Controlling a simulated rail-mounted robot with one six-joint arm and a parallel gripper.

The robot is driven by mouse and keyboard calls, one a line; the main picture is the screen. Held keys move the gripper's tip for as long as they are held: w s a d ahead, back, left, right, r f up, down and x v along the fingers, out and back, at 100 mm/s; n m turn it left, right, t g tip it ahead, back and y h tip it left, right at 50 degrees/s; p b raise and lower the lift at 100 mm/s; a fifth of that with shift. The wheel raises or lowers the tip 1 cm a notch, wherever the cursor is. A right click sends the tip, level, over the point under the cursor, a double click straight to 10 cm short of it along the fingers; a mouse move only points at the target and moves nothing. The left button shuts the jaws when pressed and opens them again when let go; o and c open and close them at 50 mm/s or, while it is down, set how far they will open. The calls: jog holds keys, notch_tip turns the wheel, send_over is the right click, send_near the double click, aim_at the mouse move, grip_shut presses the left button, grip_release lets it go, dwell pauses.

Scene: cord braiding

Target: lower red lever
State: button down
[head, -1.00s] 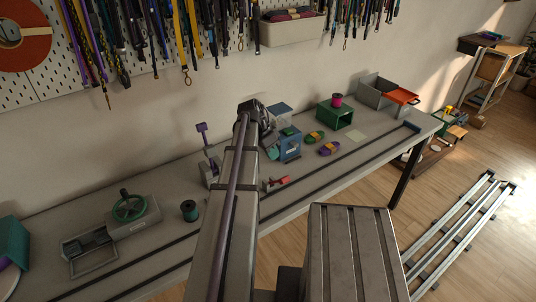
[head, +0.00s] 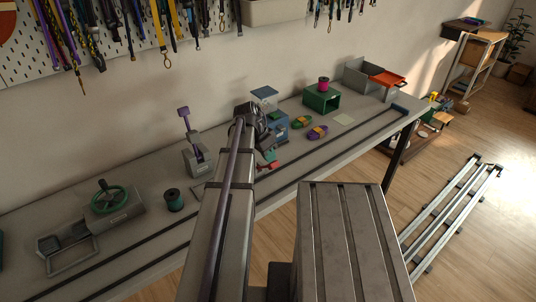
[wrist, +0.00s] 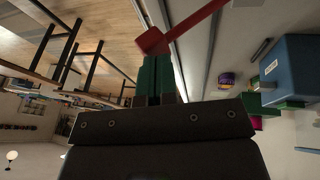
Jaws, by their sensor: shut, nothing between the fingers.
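The red lever shows in the wrist view as a red block (wrist: 152,42) with a red bar (wrist: 198,20) running to the upper right. My gripper (wrist: 153,66) is shut and empty, its green fingers pointing at the red block. The fingertips meet the block in the picture; I cannot tell whether they touch it. In the head view, a small part of the red lever (head: 267,166) shows just right of my arm, in front of the blue box (head: 279,126). My arm hides the rest of the lever there, and the fingers are mostly hidden.
A purple-handled lever (head: 184,117) and a green handwheel (head: 109,196) stand left of my arm. A green spool (head: 174,199) is nearby. Cord bundles (head: 316,132), a green box (head: 321,98) and a grey bin (head: 362,78) lie right. A dark rail runs along the table front.

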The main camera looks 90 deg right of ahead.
jog(key=shift+s+a+f+t+h+b, duration=0.35)
jog(key=shift+a+f, duration=0.15)
jog(key=shift+a, duration=0.1)
jog(key=s+a+f+t+h+b, duration=0.1)
jog(key=f+b, duration=0.1)
jog(key=s+a+f+t+h+b, duration=0.1)
jog(key=f+b, duration=0.1)
jog(key=s+a+f+m+t+h+b, duration=0.1)
jog(key=f+h+b, duration=0.1)
jog(key=shift+a+f+b, duration=0.1)
jog(key=shift+a+b, duration=0.1)
jog(key=shift+b, duration=0.15)
jog(key=shift+s+a+f+t+b, duration=0.15)
jog(key=shift+f+t+b, duration=0.2)
jog(key=shift+f+b, duration=0.3)
jog(key=shift+s+a+f+h+b, duration=0.15)
jog(key=shift+f+h+b, duration=0.1)
jog(key=shift+f+b, duration=0.25)
jog(key=shift+r, duration=0.1)
jog(key=shift+r+p, duration=0.75)
jog(key=shift+r, duration=0.1)
jog(key=shift+r, duration=0.1)
